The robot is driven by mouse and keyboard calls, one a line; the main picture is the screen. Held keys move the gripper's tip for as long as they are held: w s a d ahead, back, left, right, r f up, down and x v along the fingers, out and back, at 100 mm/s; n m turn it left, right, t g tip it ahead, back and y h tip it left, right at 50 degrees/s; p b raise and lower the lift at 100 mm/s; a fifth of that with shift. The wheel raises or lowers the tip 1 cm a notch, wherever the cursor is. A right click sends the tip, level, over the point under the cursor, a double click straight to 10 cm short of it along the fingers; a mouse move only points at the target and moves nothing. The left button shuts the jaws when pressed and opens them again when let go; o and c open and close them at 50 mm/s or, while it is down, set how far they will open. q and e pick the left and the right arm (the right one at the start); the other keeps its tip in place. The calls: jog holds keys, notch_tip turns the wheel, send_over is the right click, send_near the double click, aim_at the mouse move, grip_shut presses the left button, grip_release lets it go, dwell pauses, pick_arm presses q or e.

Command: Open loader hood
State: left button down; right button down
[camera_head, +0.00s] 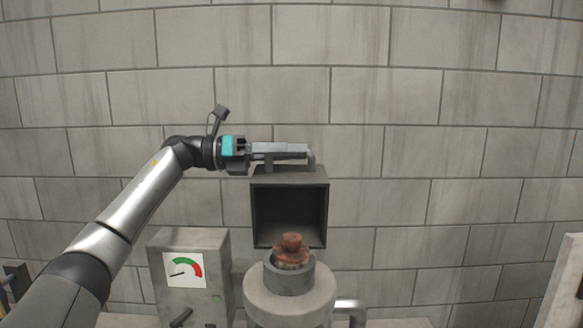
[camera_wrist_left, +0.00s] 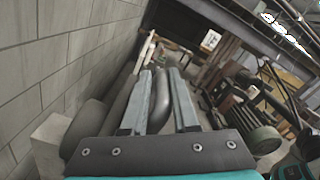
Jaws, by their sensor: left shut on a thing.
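The loader hood (camera_head: 290,183) is a dark grey square box on the back wall side. Its hollow face is turned toward me, and it stands raised above the round loader mouth (camera_head: 289,303). A rusty, lumpy piece (camera_head: 292,248) sits in that mouth. A grey bar handle (camera_head: 312,159) runs along the hood's top edge. My left gripper (camera_head: 303,151) reaches in from the left and is shut on this handle, its fingers lying along it. In the left wrist view the fingers (camera_wrist_left: 163,78) have the rounded grey bar between them. My right gripper is not in view.
A grey control box (camera_head: 190,275) with a red and green dial stands left of the loader, with a lever at its front. A bent metal pipe (camera_head: 350,308) comes out at the loader's right. A block wall (camera_head: 450,150) closes the back.

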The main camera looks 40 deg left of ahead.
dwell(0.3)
pick_arm(q)
jog(key=c, duration=0.8)
grip_release()
jog(key=shift+s, duration=0.1)
jog(key=shift+s+a+f, duration=0.1)
jog(key=shift+s+a, duration=0.05)
jog(key=shift+a, duration=0.05)
jog(key=b+v, duration=0.3)
jog(key=v, duration=1.1)
jog(key=shift+s+a, duration=0.25)
jog(key=shift+a, duration=0.05)
